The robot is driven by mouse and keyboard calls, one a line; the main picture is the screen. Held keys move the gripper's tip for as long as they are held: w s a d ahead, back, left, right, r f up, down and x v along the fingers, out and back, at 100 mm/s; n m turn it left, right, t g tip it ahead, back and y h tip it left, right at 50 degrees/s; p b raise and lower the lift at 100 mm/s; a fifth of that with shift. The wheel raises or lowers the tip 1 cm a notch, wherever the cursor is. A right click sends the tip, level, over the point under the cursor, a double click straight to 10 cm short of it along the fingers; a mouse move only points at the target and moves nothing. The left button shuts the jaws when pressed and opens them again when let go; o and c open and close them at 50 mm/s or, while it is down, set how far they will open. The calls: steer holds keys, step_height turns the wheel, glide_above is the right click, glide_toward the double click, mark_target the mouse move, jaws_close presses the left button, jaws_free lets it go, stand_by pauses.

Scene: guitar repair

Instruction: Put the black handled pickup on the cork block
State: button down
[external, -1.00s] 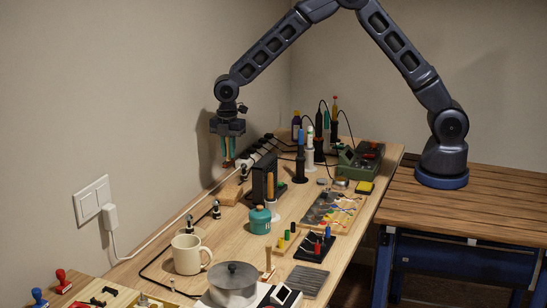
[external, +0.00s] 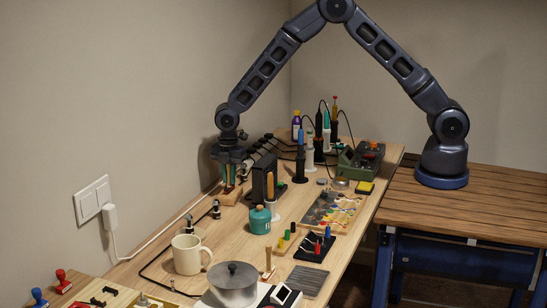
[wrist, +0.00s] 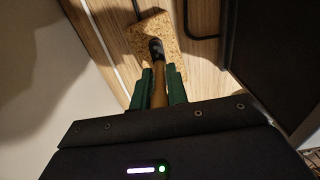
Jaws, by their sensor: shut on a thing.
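The cork block (wrist: 150,27) lies on the bench in the wrist view. It also shows under my gripper in the external view (external: 232,197). The black handled pickup (wrist: 157,48) shows as a dark rounded end at my fingertips, over the block. My gripper (wrist: 159,74) is shut on it, green fingers pointing down at the block. In the external view my gripper (external: 230,186) is low, just above or at the block. The fingers hide most of the pickup, and I cannot tell if it touches the cork.
A dark upright box (external: 264,180) stands close right of my gripper, with a teal pot (external: 260,219) nearer the camera. The wall is close on the left.

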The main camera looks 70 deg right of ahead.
steer(key=shift+f, duration=0.15)
steer(key=c, duration=1.4)
jaws_free()
